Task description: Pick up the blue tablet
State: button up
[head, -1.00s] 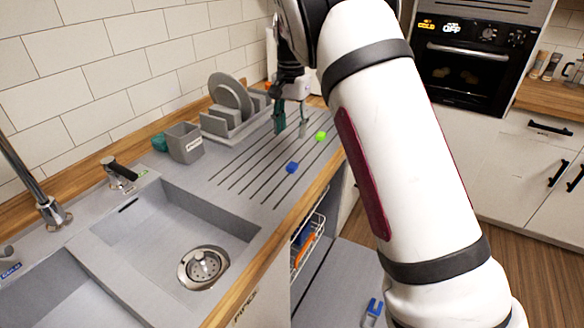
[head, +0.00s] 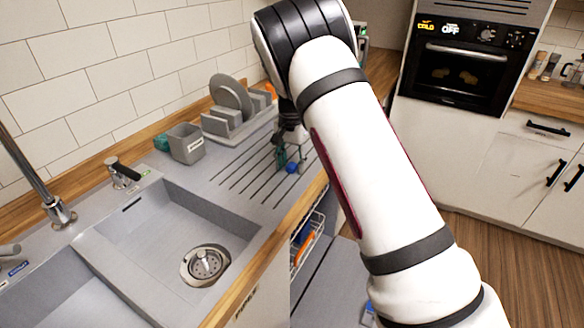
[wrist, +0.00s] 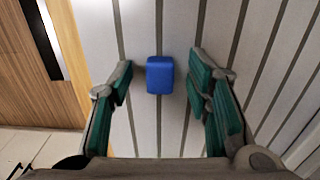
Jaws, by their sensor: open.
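The blue tablet (head: 292,168) is a small rounded block lying on the grooved grey drainboard (head: 237,182). In the wrist view the blue tablet (wrist: 160,75) lies between the two green-padded fingers and slightly beyond their tips, with a gap on each side. My gripper (head: 288,162) points down over the drainboard right at the tablet; in the wrist view my gripper (wrist: 160,78) is open and empty. I cannot tell its exact height above the board. The green tablet is hidden behind my arm in the head view.
A grey dish rack (head: 235,120) with plates and a grey holder (head: 186,143) stand by the wall. The sink (head: 160,245) is at the front left. A wooden counter edge (head: 285,232) borders the drainboard, with an open dishwasher rack (head: 308,240) below it.

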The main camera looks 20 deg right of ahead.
jog(key=c, duration=0.9)
jog(key=shift+c, duration=0.2)
jog(key=shift+r, duration=0.1)
